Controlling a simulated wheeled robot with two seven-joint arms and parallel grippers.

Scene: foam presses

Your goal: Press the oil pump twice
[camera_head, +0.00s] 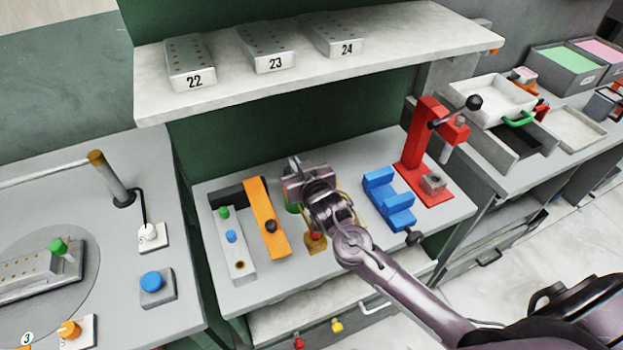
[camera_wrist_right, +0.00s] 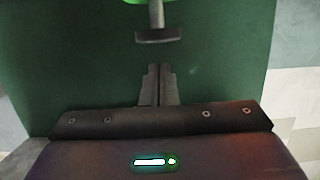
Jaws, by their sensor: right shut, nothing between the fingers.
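The oil pump appears to be the bright green body (camera_head: 291,208) on the middle bench, mostly hidden behind my right gripper in the head view. In the right wrist view, a green edge (camera_wrist_right: 148,2) shows at the top, with a grey stem and a dark, wide head (camera_wrist_right: 160,36). My right gripper (camera_head: 303,180) is over the pump in the head view. In the right wrist view its fingertips (camera_wrist_right: 158,68) are together and empty, lined up with the dark head, with a visible gap between them. My left gripper is not in view.
An orange bar with a dark knob (camera_head: 250,200) and a grey plate with green and blue knobs stand left of the gripper. A brass piece with a red top (camera_head: 316,243), a blue block (camera_head: 385,200) and a red press (camera_head: 424,140) are near. A shelf (camera_head: 420,40) overhangs behind.

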